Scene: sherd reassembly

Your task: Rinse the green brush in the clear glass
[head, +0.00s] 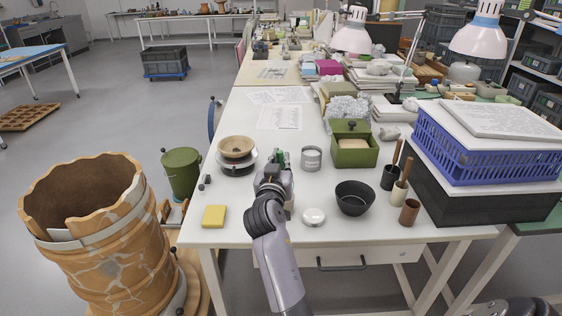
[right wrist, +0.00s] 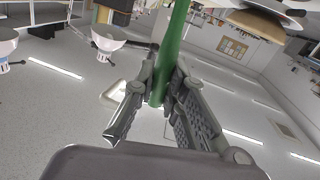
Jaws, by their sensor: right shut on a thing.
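My right gripper (head: 280,160) is over the front middle of the white table. In the right wrist view, its fingers (right wrist: 165,80) are shut on the green brush (right wrist: 173,45), whose green shaft runs up between them. In the head view only a bit of green (head: 279,154) shows at the fingers; the bristles cannot be made out. A greyish, see-through-looking cylinder with a pale label, seemingly the clear glass (head: 311,158), stands upright just right of the gripper. The brush appears to be beside it, not in it. My left gripper is not in view.
A wooden bowl on dark and white rings (head: 236,150) stands left of the gripper. A yellow sponge (head: 214,216), round white lid (head: 314,217) and black bowl (head: 354,198) lie nearer the front. A green box (head: 354,150) stands right of the glass, with tool cups (head: 389,178) farther right.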

